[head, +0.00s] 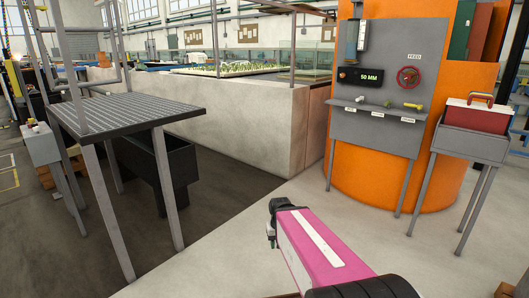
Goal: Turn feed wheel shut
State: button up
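The feed wheel (408,77) is a small red handwheel on the upper right of a grey panel (375,92), under a white label (414,57) reading FEED. The panel is fixed to the front of a large orange cylinder (452,105). My gripper (271,228) is low in the middle of the head view, at the end of my pink arm, well apart from the wheel, below it and to its left. Its dark fingers are small and partly hidden by the arm, so I cannot tell whether they are open. How far the wheel is turned cannot be told.
A display (360,77) reads 50 MM, left of the wheel. Several small knobs sit on the ledge below. A red box (476,115) stands on a grey stand (468,145) at right. A ribbed metal platform (130,112) stands left. Pale floor between arm and panel is clear.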

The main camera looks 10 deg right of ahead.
aim_at(408, 77)
jog(key=i+z, duration=0.3)
jog(key=i, duration=0.15)
jog(key=i+j+z, duration=0.15)
jog(key=i+z, duration=0.15)
jog(key=i, duration=0.15)
jog(key=i+j+z, duration=0.3)
jog(key=i+l, duration=0.1)
